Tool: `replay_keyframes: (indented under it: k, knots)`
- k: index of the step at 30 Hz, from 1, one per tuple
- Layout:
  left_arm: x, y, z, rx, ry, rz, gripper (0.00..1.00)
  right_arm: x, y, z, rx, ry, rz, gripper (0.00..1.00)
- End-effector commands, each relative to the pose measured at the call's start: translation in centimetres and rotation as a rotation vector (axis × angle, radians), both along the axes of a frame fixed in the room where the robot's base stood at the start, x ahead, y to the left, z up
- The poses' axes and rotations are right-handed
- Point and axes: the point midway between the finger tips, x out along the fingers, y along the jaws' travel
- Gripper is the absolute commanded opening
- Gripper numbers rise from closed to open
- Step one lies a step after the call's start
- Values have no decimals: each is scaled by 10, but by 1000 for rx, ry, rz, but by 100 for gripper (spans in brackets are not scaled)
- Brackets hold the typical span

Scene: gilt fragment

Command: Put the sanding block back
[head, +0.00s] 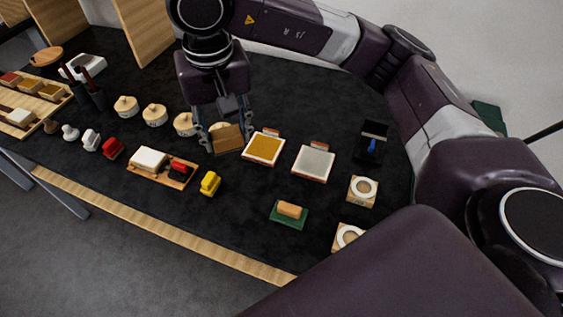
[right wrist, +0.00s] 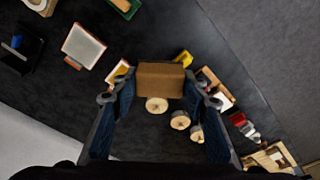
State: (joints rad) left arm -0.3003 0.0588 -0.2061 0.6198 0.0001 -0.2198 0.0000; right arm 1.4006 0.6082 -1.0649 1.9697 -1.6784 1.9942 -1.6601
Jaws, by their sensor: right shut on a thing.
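My right gripper (head: 224,136) is shut on a brown block, which I take to be the sanding block (head: 228,141). In the right wrist view the brown block (right wrist: 160,80) sits between the two fingertips (right wrist: 160,97). In the head view the block is in front of a round wooden piece and left of a tray with a golden-brown face (head: 264,148). I cannot tell how high it is above the dark table. A tan block (head: 290,209) lies on a green pad (head: 277,219) nearer the front edge. My left gripper is not in view.
A grey-white tray (head: 313,163) and a black holder with a blue piece (head: 371,143) stand to the right. Round wooden pieces (head: 155,114) line the left. A yellow piece (head: 210,183) and a wooden tray (head: 143,170) lie in front. Bare table surrounds the green pad.

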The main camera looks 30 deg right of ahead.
Motion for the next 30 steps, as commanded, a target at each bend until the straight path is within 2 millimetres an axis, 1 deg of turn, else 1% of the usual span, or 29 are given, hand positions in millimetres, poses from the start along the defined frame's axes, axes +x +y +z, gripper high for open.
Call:
replay_keyframes:
  k: [2,5,8,18,21,24,28,30]
  knots:
    - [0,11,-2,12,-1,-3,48,-3,4,0,0,-1,55,22]
    - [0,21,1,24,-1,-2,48,-5,5,-7,-1,3,84,22]
    - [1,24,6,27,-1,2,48,-7,4,-27,-2,6,88,22]
    - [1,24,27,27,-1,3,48,-7,4,-117,-1,7,82,22]
    - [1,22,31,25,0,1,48,-6,4,-136,-1,5,83,22]
    - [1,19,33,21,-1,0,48,-5,5,-149,-1,2,81,22]
    - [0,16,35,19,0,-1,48,-5,5,-159,1,3,82,22]
    - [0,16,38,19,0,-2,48,-6,5,-169,-1,4,82,22]
